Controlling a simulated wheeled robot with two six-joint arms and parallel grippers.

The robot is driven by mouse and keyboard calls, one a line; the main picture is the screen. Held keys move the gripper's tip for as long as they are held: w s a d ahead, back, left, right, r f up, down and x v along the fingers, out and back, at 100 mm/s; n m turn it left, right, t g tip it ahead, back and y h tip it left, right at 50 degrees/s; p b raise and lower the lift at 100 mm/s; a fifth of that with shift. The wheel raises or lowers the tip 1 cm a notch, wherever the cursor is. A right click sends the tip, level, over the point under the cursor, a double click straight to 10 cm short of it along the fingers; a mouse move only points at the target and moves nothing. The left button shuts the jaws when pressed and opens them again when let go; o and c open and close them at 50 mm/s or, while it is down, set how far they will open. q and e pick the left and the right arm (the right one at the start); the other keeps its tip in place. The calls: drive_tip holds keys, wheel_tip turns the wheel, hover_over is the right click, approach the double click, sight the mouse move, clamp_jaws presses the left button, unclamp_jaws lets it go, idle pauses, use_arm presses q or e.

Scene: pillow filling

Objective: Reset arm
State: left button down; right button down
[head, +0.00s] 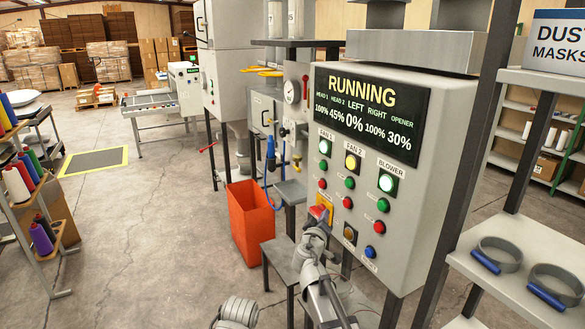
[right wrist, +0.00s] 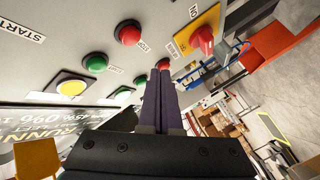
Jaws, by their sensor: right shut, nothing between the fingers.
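The control panel (head: 420,190) is a pale grey cabinet. Its lit display (head: 366,112) reads RUNNING, with 0% under LEFT. Below are lit white, green and yellow buttons, red and green buttons, and a blue button (head: 370,252) low down. A red switch on a yellow plate (head: 320,210) is at the panel's lower left; it also shows in the right wrist view (right wrist: 203,40). My right gripper (head: 316,236) is just in front of the panel's lower left, below that switch. Its dark fingers (right wrist: 160,80) are together with nothing between them. My left gripper does not show.
An orange bin (head: 250,222) stands on the floor left of the panel. A small grey table (head: 285,258) is behind my right arm. A shelf (head: 515,265) with clamp rings is at the right. A rack of thread spools (head: 30,190) stands at the left. The middle floor is clear.

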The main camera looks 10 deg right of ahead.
drive_tip(key=s+a+f+m+g+y, duration=0.1)
drive_tip(key=s+a+f+m+g, duration=0.15)
drive_tip(key=s+f+g, duration=0.45)
drive_tip(key=s+a+f+m+g+y, duration=0.15)
drive_tip(key=s+a+f, duration=0.25)
drive_tip(key=s+f, duration=0.55)
drive_tip(key=s+a+f+n+g+y, duration=0.1)
drive_tip(key=s+a+g+y, duration=0.1)
drive_tip(key=s, duration=0.6)
drive_tip(key=s+a+f+n+g+y, duration=0.1)
drive_tip(key=s+a+f+n+g, duration=0.1)
drive_tip(key=s+a+g, duration=0.3)
drive_tip(key=s+a, duration=0.2)
drive_tip(key=s, duration=0.2)
drive_tip(key=shift+s+f+y, duration=0.2)
drive_tip(key=shift+s+y, duration=0.1)
drive_tip(key=shift+y, duration=0.05)
drive_tip(key=shift+a, duration=0.1)
